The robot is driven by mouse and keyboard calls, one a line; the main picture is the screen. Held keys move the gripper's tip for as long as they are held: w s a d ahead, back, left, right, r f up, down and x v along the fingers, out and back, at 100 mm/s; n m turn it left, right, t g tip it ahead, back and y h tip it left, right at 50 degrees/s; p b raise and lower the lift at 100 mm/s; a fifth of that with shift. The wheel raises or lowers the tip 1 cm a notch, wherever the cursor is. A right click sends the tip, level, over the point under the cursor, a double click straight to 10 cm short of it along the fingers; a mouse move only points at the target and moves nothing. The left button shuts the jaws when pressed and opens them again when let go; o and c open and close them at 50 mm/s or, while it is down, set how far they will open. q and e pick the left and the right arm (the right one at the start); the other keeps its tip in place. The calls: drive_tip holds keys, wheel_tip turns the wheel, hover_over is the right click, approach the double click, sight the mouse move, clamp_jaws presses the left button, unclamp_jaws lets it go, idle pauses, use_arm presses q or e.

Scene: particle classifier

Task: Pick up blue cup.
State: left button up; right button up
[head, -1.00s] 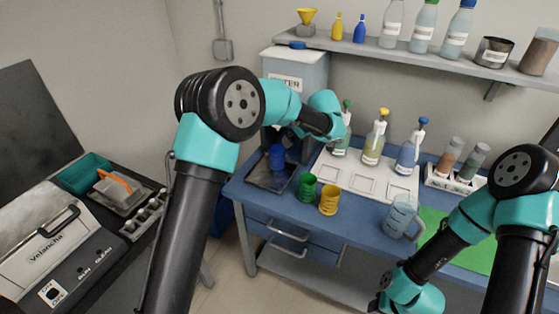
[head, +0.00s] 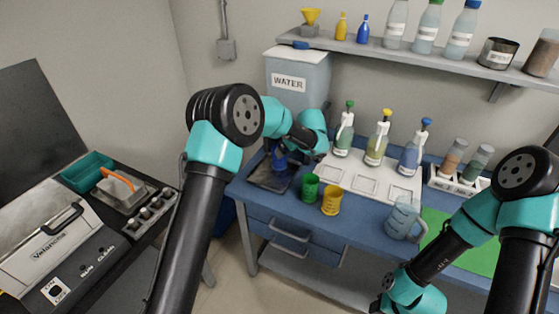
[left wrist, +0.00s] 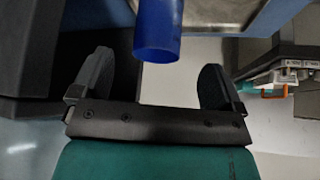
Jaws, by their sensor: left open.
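The blue cup (head: 279,158) stands on the dark tray (head: 262,178) of the water dispenser, at the table's left end. In the left wrist view the cup (left wrist: 158,30) shows at the top middle, in line with the gap between my fingers and at about the level of their tips. My left gripper (left wrist: 155,62) is open, with a finger on each side and clear space between each finger and the cup. In the head view my left wrist is close beside the cup and hides part of the gripper. My right arm reaches the bottom edge; its gripper is out of sight.
The water tank (head: 297,80) stands behind my left arm. A green cup (head: 310,187) and a yellow cup (head: 331,200) stand right of the tray. Several pump bottles stand on a white board (head: 345,177). A clear jug (head: 402,222) is farther right.

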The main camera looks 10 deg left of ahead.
use_arm(q)
drive_tip(key=shift+x, duration=1.35)
drive_tip(key=shift+x, duration=2.6)
drive_tip(key=shift+w+a+r, duration=0.15)
drive_tip(key=c, duration=1.2)
drive_tip(key=shift+o, duration=0.2)
drive_tip(key=shift+r, duration=0.1)
